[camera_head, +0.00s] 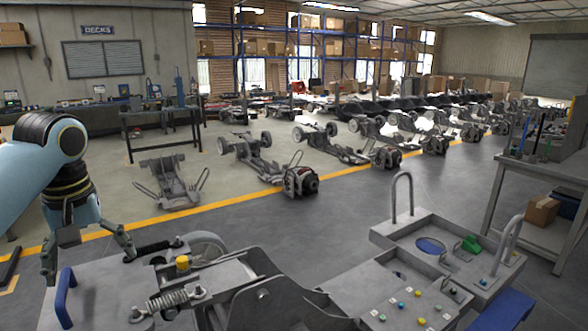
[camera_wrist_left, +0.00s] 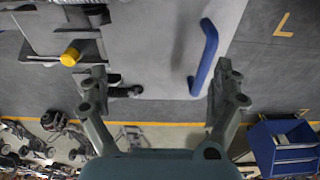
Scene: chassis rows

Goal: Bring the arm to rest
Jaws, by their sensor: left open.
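My left arm (camera_head: 40,170) comes in from the left in the head view, pale blue with dark joint bands. Its left gripper (camera_head: 88,256) hangs fingers down over the left end of the grey chassis fixture (camera_head: 100,300). The gripper is open, and nothing shows between its fingers. In the left wrist view the spread fingers of the left gripper (camera_wrist_left: 158,78) frame the grey plate, with a blue handle (camera_wrist_left: 207,55) near the right finger and a yellow cap (camera_wrist_left: 70,56) beyond the left one. My right gripper is not in view.
The blue handle (camera_head: 64,298), yellow cap (camera_head: 183,263) and coil spring (camera_head: 168,300) stand up from the fixture near the gripper. A grey tray (camera_head: 395,235) with upright handles is at right. Several chassis stand beyond the yellow line (camera_head: 225,205). Bare floor (camera_head: 400,180) lies between.

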